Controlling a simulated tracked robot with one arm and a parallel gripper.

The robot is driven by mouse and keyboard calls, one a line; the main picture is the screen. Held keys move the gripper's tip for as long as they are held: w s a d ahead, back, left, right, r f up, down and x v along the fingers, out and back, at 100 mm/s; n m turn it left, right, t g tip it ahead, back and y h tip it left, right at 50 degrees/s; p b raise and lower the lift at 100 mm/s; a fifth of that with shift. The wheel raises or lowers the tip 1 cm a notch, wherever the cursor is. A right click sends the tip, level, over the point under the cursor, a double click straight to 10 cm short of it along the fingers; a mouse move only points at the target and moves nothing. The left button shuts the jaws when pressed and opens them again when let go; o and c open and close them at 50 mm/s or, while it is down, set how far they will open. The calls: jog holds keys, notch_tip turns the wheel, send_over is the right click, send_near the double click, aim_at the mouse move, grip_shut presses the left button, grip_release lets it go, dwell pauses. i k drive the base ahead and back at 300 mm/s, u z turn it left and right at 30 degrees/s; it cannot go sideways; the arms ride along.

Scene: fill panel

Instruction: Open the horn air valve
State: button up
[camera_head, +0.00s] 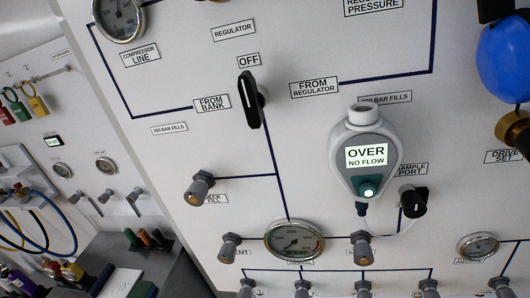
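No horn and no label reading "horn" can be made out, so I cannot tell which valve is the horn air valve. A black lever handle (251,99) sits mid-panel under the label OFF (249,60), standing nearly upright in the picture. A small valve knob (200,187) is at the left of the panel. Two more, a left knob (229,247) and a right knob (362,247), flank a round gauge (295,240). Several knobs along the bottom edge are partly cut off. My gripper is not in view.
A grey analyzer (366,150) reads OVER, NO FLOW. A black fitting (413,202) is beside it. A blue rounded part (504,60) with a brass fitting (513,128) stands out at the right. Another panel with hoses (35,232) is at the left.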

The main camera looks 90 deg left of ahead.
aim_at(103, 199)
jog(key=u, duration=3.05)
jog(key=k, duration=0.8)
jog(key=u, duration=0.45)
jog(key=i, duration=0.5)
jog(key=z, duration=0.15)
